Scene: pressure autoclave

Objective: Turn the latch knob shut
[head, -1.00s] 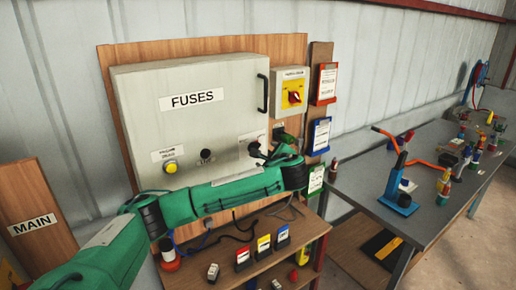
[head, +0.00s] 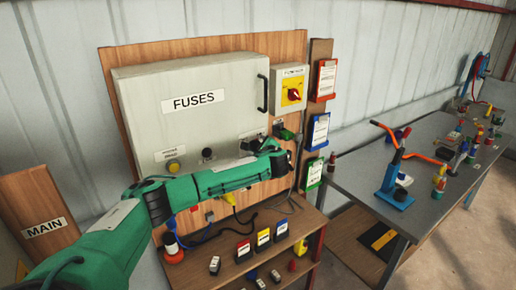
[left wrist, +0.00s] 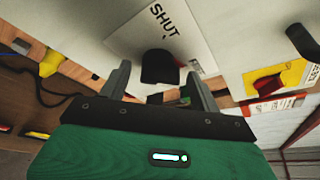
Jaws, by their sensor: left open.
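The black latch knob (left wrist: 160,67) sits on a white plate (left wrist: 168,30) marked SHUT on the cabinet front, in the left wrist view. My left gripper (left wrist: 158,76) is open, with one finger on each side of the knob in that view. Gaps show between the knob and the fingers; I cannot tell how deep the fingers reach. In the head view my left gripper (head: 246,145) is at the lower right of the grey FUSES cabinet (head: 225,75). My right gripper is not in view.
A wooden shelf (head: 290,235) is below; a grey bench (head: 350,175) stands right.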

